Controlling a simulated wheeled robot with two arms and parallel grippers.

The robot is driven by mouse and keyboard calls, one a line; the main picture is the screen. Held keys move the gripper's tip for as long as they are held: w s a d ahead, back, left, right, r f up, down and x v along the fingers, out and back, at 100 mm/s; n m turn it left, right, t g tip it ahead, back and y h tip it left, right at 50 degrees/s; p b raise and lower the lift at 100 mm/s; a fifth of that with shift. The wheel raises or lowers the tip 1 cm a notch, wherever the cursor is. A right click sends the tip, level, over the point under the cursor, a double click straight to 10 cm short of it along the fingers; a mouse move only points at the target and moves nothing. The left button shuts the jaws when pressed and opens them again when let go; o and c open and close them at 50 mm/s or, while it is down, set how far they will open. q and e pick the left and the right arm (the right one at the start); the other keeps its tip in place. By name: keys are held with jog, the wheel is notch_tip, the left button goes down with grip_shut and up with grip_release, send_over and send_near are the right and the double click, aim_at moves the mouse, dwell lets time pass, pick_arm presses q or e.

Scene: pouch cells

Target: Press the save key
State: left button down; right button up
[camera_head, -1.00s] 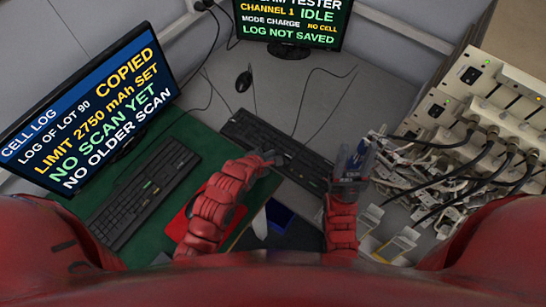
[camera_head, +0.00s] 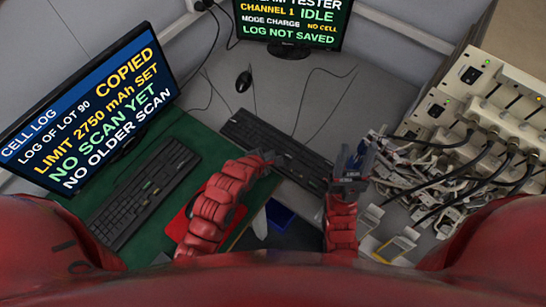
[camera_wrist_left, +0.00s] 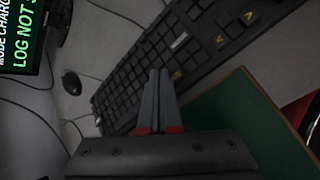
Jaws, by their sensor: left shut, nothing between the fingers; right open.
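The tester keyboard (camera_head: 250,130) is black and lies in the middle, below the tester screen (camera_head: 300,20), which reads LOG NOT SAVED. The left wrist view shows its keys (camera_wrist_left: 200,45) close up. Several carry yellow marks and one a white mark; I cannot read which is the save key. My left gripper (camera_head: 272,156) is shut and empty at this keyboard's near edge; its fingertips (camera_wrist_left: 159,72) overlap the keys in the wrist view. I cannot tell whether they touch. My right gripper (camera_head: 354,160) is open, right of the keyboard, with something blue between or behind its fingers.
A second keyboard (camera_head: 145,190) lies on the green mat (camera_head: 187,133) by the cell log screen (camera_head: 85,110), which reads NO SCAN YET. A mouse (camera_head: 243,81) lies behind the tester keyboard. A rack with cables (camera_head: 480,120) stands at right. The grey desk behind is mostly clear.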

pick_arm(q)
jog(key=shift+f, duration=0.4)
jog(key=shift+f, duration=0.4)
dwell(0.5)
jog(key=shift+r, duration=0.15)
jog(key=shift+r+p, duration=0.35)
jog(key=shift+r, duration=0.35)
notch_tip(320, 180, up, 5)
jog(key=p, duration=0.3)
dwell(0.4)
jog(key=shift+s+f, duration=0.1)
jog(key=shift+s, duration=0.05)
dwell(0.6)
